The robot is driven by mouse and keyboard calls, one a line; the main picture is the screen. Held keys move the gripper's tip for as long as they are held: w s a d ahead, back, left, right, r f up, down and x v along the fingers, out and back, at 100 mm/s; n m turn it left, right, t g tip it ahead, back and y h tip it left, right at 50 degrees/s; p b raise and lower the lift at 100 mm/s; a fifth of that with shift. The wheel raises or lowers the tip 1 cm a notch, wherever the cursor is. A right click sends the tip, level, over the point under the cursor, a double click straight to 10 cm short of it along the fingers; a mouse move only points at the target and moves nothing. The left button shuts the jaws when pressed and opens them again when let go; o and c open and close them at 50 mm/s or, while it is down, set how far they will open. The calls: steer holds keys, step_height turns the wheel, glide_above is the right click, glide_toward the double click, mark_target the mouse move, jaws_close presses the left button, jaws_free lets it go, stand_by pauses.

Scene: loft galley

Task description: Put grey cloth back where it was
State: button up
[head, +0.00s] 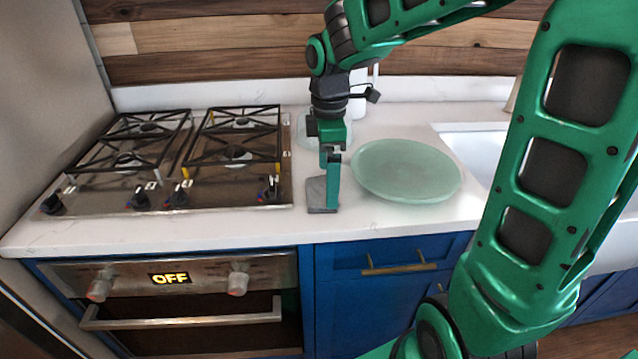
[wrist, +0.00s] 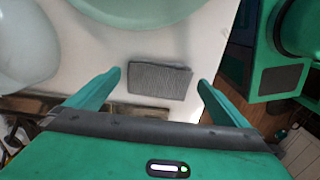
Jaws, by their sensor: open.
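The grey cloth (head: 317,194) lies folded flat on the white counter, between the stove and a pale green plate. It also shows in the wrist view (wrist: 160,80) as a ribbed grey rectangle near the counter's front edge. My gripper (head: 330,203) is over the cloth in the head view, pointing down and hiding part of it. In the wrist view my gripper (wrist: 160,80) is open, with one finger to each side of the cloth and nothing held. I cannot tell the exact height of the fingertips above the counter.
The round green glass plate (head: 406,170) is close to the right of my gripper. The gas stove (head: 200,165) is to the left. A clear glass dish (head: 307,131) and a white bottle (head: 357,95) stand behind. A sink (head: 470,145) is at the right.

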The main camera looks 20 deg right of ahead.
step_height(320, 180, up, 9)
steer(key=shift+r, duration=0.2)
steer(key=s+d+f+m, duration=0.5)
steer(key=s+d+m, duration=0.2)
steer(key=s+m, duration=0.3)
steer(key=s+d+f+m, duration=0.5)
steer(key=s+d+m, duration=0.2)
steer(key=s+m, duration=0.3)
steer(key=s, duration=0.3)
steer(key=shift+d+f+m, duration=0.2)
steer(key=shift+d+m, duration=0.2)
steer(key=shift+w+f, duration=0.25)
steer(key=shift+w, duration=0.2)
